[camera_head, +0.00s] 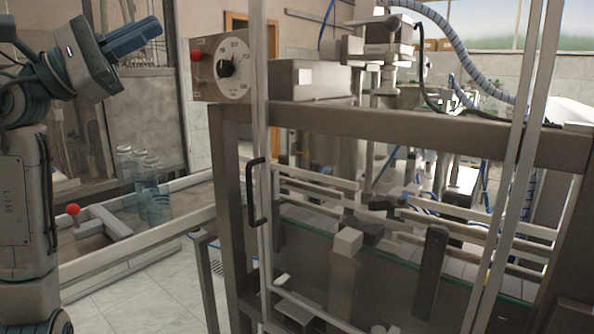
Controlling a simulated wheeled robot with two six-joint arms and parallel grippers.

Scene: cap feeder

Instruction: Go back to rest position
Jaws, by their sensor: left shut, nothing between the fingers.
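My left gripper (152,32) is at the upper left, at the end of my left arm, which comes in from the left edge. Its blue-grey fingers point right and slightly up, and they are shut with nothing in them. The gripper is raised and apart from everything around it. My right gripper is not in view.
The cap feeder's metal frame (400,128) fills the middle and right, with a black door handle (256,192). A control box (205,85) with a red button and dial is right of my gripper. Clear jars (152,190) stand below, near a red knob (73,209).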

